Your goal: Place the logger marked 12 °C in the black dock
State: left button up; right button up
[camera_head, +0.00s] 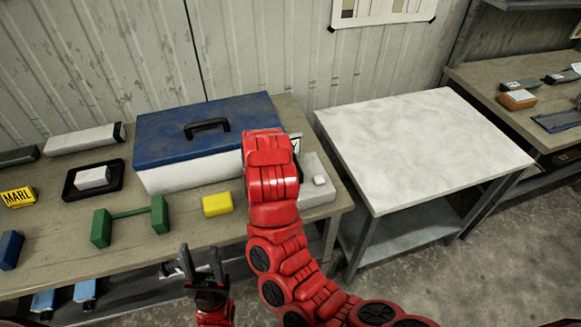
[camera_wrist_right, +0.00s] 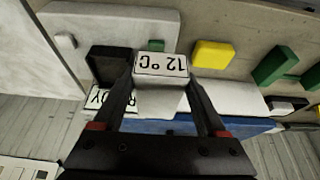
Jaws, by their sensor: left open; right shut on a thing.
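The logger marked 12 °C (camera_wrist_right: 161,64) is a white block held in my right gripper (camera_wrist_right: 161,88); its label appears upside down in the right wrist view. The black dock (camera_wrist_right: 108,62) is a dark recessed block on a grey unit (camera_wrist_right: 120,22), just left of the held logger in that view. The grey unit shows partly in the head view (camera_head: 318,196), at the bench's right end. My right forearm hides the dock, logger and right gripper there. My left gripper (camera_head: 201,253) is open and empty at the bench's front edge.
A blue-lidded case (camera_head: 165,147) stands behind. A yellow block (camera_head: 217,205), green dumbbell-shaped piece (camera_head: 102,229) and black tray (camera_head: 70,191) with a white block lie left. A READY card (camera_wrist_right: 105,99) is near the dock. The white-topped table (camera_head: 425,145) at right is bare.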

jog(key=w+d+f+p, duration=0.1)
jog(key=w+d, duration=0.1)
jog(key=w+d+f+p, duration=0.1)
jog(key=w+d+f, duration=0.1)
jog(key=w+d, duration=0.1)
jog(key=w+d+f+p, duration=0.1)
jog(key=w+d, duration=0.1)
jog(key=d, duration=0.1)
jog(key=shift+w+f+p, duration=0.15)
jog(key=shift+f+p, duration=0.1)
jog(key=shift+p, duration=0.1)
jog(key=shift+f, duration=0.1)
jog(key=shift+f+b, duration=0.6)
jog(key=shift+b, duration=0.05)
